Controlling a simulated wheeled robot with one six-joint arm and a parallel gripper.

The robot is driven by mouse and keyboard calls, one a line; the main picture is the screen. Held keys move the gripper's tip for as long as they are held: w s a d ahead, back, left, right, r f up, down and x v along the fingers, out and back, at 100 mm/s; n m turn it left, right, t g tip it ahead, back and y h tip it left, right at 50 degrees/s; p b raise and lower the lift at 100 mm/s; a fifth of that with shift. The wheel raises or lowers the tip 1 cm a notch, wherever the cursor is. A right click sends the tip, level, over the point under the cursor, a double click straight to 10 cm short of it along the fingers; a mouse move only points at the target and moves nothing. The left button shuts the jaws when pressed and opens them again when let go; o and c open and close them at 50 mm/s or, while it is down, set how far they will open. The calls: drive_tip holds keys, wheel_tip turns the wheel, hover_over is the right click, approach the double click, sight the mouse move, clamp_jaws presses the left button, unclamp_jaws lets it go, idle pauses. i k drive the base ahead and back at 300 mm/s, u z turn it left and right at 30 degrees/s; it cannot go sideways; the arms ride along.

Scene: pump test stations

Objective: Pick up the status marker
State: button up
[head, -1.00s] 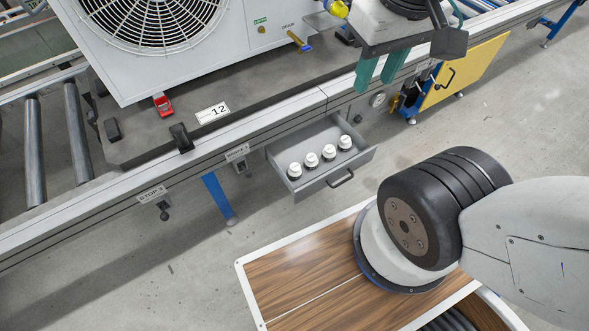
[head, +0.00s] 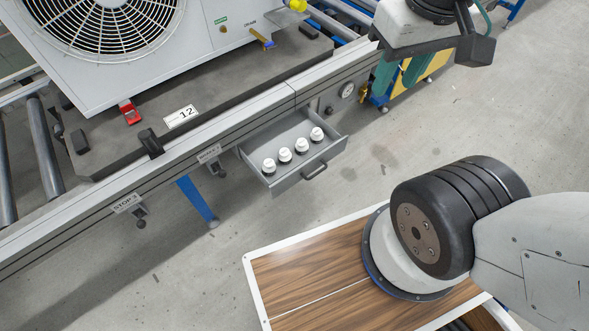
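Several status markers, white-topped with dark bases, stand in a row in an open grey drawer (head: 283,184) under the conveyor edge. The nearest to the left is one marker (head: 269,165); the one furthest right is another marker (head: 317,134). My wrist partly hides the fingers.
A stop lever (head: 140,211) and a blue leg (head: 197,200) are left of the drawer. Floor in front is free.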

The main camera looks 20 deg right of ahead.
sight(269, 167)
drive_tip(key=z, duration=0.85)
drive_tip(key=k, duration=1.1)
drive_tip(key=z, duration=1.05)
drive_tip(key=i, duration=1.55)
drive_tip(key=u, duration=1.3)
drive_tip(key=i, duration=0.7)
drive_tip(key=u, duration=0.7)
